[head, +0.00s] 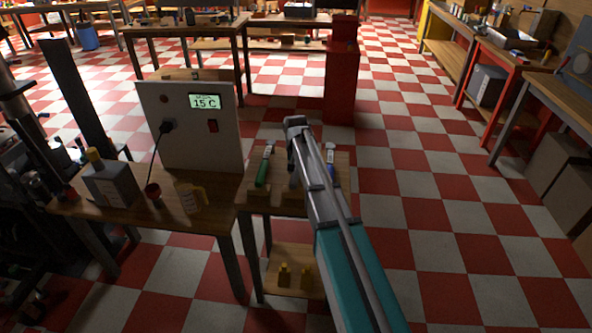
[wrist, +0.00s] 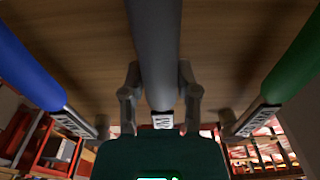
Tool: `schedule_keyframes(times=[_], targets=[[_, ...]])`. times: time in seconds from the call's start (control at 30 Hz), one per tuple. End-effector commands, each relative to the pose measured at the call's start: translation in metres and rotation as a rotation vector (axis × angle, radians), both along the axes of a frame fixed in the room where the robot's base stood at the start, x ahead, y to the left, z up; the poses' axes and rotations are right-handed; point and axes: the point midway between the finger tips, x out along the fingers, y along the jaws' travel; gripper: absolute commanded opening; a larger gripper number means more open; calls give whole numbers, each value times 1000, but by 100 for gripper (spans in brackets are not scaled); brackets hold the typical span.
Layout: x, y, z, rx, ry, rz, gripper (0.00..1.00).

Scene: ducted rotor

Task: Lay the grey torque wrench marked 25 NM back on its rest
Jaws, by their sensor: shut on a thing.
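The grey torque wrench (wrist: 154,45) shows in the wrist view as a thick grey handle running down the middle, with a pale marked end whose lettering I cannot read. My gripper (wrist: 160,80) is shut on it, one finger on each side. A blue-handled wrench (wrist: 25,65) is to its left and a green-handled wrench (wrist: 298,60) to its right, both apart from my fingers. In the head view the green wrench (head: 263,172) and blue wrench (head: 331,163) lie on the small wooden table. My arm hides the grey wrench there, and its contact with the rest cannot be judged.
The checkered floor to the right is free.

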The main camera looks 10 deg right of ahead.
Motion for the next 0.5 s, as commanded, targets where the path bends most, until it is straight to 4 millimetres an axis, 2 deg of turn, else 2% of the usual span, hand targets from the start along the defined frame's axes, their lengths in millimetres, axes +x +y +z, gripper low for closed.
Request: schedule_keyframes(times=[0.17,0.2,0.4,0.5], targets=[[0,0,0,0,0,0,0],[0,0,0,0,0,0,44],[0,0,0,0,0,0,80],[0,0,0,0,0,0,80]])
